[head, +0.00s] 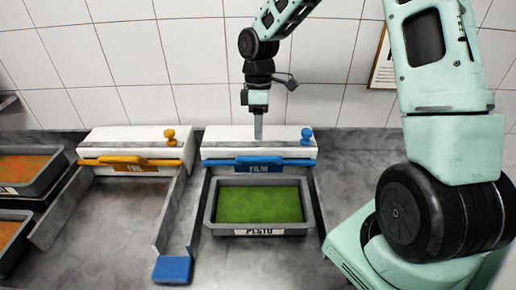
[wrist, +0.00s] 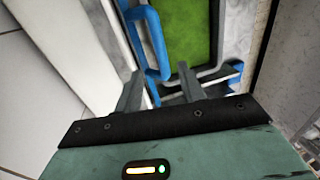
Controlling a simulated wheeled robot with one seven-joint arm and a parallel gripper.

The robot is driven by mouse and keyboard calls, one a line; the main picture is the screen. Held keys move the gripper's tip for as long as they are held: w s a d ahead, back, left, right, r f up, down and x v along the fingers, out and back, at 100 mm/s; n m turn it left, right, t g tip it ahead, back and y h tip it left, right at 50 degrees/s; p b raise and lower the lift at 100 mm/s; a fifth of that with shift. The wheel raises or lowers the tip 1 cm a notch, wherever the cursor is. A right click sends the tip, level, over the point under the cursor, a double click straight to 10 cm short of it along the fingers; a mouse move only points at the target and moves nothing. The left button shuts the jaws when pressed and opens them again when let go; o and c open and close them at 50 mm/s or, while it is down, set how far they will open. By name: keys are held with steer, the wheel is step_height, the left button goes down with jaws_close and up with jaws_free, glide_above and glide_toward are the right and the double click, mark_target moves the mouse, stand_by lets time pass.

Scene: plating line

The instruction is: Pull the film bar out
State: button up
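The blue film bar (head: 262,161) runs along the front of the white film dispenser (head: 230,138), above a blue FILM label. In the head view my gripper (head: 258,137) points down over the dispenser's top, behind the bar. In the wrist view my gripper (wrist: 160,72) has its two fingers apart with nothing clamped. A blue bar (wrist: 154,42) shows just beyond the fingertips, and its bent end appears in the gap between them. I cannot tell whether a finger touches it.
A grey tray of green pesto (head: 260,205) stands in front of the film dispenser. A foil dispenser with an orange bar (head: 125,160) is to the left. A blue block (head: 173,270) ends a metal rail. Stacked trays (head: 45,182) are at far left.

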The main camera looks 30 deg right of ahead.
mark_target(259, 161)
steer(key=p+x, duration=0.1)
steer(key=x, duration=0.7)
jaws_close()
